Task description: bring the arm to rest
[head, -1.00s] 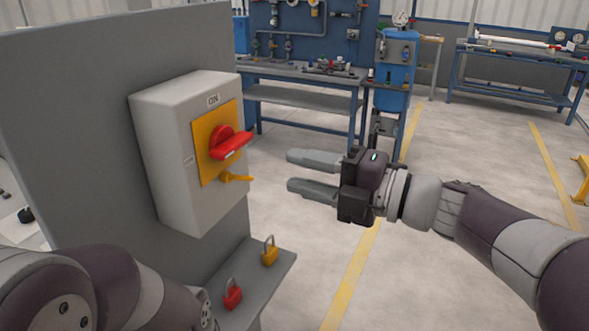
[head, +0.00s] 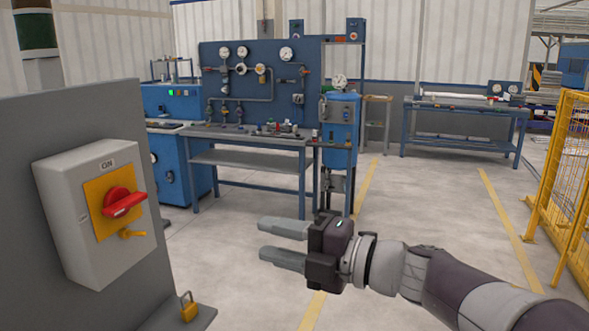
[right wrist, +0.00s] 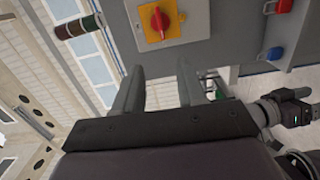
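My right gripper (head: 264,238) is open and empty, with its two grey fingers apart and pointing left over open floor. It stands right of the grey switch box (head: 70,225) and does not touch it. The red rotary handle (head: 120,202) sits on the box's yellow plate. In the right wrist view, the open fingers (right wrist: 160,65) frame empty space, with the red handle (right wrist: 158,22) beyond them. My left gripper is out of the head view.
A yellow padlock (head: 188,307) is on the ledge below the box. A red padlock (right wrist: 283,6) and a blue padlock (right wrist: 274,53) show in the wrist view. A blue workbench (head: 250,160) stands behind, a yellow fence (head: 565,180) at right. Floor between is clear.

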